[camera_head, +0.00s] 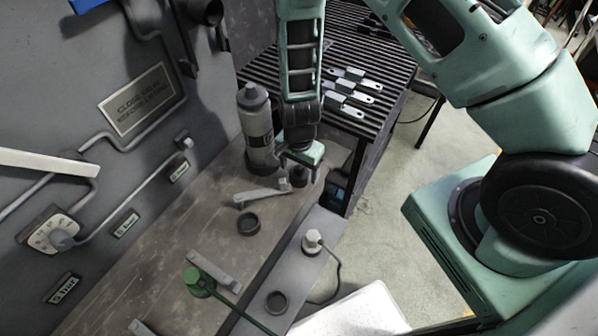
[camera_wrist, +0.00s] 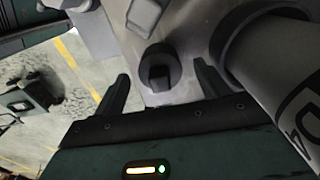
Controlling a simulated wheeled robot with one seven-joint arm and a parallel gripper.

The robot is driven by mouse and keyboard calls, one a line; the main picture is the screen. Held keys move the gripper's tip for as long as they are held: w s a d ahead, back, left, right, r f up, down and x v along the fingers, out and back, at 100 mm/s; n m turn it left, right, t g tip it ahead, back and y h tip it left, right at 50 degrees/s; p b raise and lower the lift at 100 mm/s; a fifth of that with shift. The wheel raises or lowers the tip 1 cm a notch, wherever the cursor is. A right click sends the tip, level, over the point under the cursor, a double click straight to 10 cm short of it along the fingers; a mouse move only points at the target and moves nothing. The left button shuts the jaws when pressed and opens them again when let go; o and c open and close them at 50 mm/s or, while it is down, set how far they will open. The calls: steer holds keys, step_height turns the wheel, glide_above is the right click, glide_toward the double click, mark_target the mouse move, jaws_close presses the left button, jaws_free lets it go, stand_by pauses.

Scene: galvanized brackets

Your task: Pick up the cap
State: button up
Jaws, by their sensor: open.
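A small black round cap (camera_head: 299,176) with a squarish raised knob stands on the bench, partly hidden under my gripper. In the wrist view the cap (camera_wrist: 160,66) lies ahead of and between the two fingers. My gripper (camera_head: 298,165) is above the cap, pointing down, its lower part small in the head view. In the wrist view my gripper (camera_wrist: 163,86) has its fingers spread wide, with nothing held. I cannot tell the exact height gap between fingertips and cap.
A grey bottle (camera_head: 258,135) stands close left of my gripper; it fills the right of the wrist view (camera_wrist: 285,65). A light bracket (camera_head: 262,194) and a dark ring (camera_head: 248,223) lie nearer. A slatted table (camera_head: 352,52) with brackets is behind.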

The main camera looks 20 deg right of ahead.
steer(key=shift+f, duration=1.15)
steer(key=shift+c, duration=0.2)
steer(key=c, duration=1)
steer(key=shift+r, duration=0.1)
